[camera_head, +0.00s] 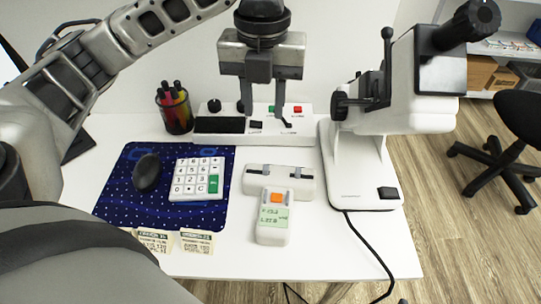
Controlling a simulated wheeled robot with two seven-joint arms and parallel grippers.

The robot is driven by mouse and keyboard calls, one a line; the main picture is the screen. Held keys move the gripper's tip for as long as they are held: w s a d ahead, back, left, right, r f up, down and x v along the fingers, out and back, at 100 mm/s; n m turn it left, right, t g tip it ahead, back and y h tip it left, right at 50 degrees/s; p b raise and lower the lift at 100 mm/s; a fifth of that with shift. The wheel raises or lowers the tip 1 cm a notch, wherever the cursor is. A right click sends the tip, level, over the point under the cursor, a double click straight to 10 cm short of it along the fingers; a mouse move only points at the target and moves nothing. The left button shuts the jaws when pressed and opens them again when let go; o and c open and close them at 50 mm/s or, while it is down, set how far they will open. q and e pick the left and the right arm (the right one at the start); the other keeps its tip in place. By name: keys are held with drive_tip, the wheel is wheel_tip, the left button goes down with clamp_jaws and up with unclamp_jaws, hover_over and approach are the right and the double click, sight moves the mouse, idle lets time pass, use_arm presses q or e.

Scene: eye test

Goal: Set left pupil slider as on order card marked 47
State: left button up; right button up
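Two cream order cards stand at the front left of the table, a left card (153,241) and a right card (197,241). Their small print is too small to read surely, so I cannot tell which is marked 47. A white bar-shaped device (306,185) with dark and silver slots on its top lies at mid-table; I cannot make out its slider settings. My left gripper (264,112) points down over the back of the table, behind this device. Its two fingers are apart with nothing seen between them. My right gripper is not in view.
A white control panel (210,137) with knobs and buttons is behind my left gripper. A handheld meter (272,236) adjoins the bar's front. A keypad (198,180) and mouse (147,172) are on the blue mat (118,200). A tall instrument (360,170) stands right; a pen cup (174,110) stands back left.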

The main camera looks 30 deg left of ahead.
sight(265, 167)
use_arm(q)
wheel_tip(265, 167, down, 14)
drive_tip(key=b, duration=0.3)
drive_tip(key=shift+f, duration=0.25)
clamp_jaws()
